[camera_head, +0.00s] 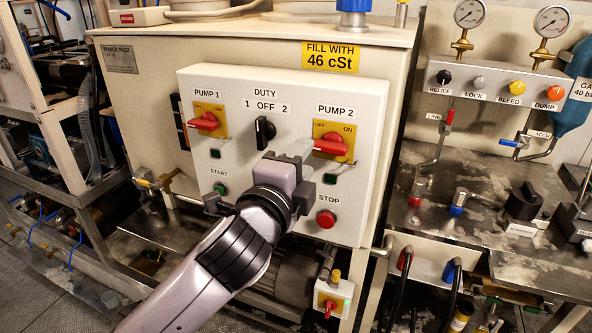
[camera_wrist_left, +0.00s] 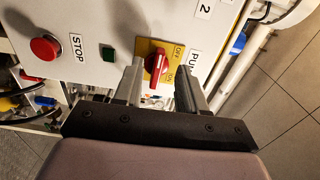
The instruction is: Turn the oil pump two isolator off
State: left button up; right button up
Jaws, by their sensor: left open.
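The pump 2 isolator is a red handle (camera_head: 331,147) on a yellow plate (camera_head: 347,130) marked OFF and ON, at the right of the white control panel. The handle lies roughly horizontal in the head view, its left end near my gripper. My left gripper (camera_head: 296,150) is open just left of it, partly in front of the panel. In the left wrist view the red handle (camera_wrist_left: 157,66) shows between the two open fingers (camera_wrist_left: 160,88); I cannot tell if either touches it. My right gripper is in neither view.
The pump 1 isolator (camera_head: 205,121) and black duty knob (camera_head: 265,132) are left on the panel (camera_head: 290,90). A red stop button (camera_head: 326,219) sits below, with a green start button (camera_head: 220,188) at lower left. Gauges and a valve block (camera_head: 500,84) stand to the right.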

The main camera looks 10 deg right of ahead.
pick_arm(q)
jog(key=shift+v, duration=1.1)
jog(key=shift+f, duration=0.1)
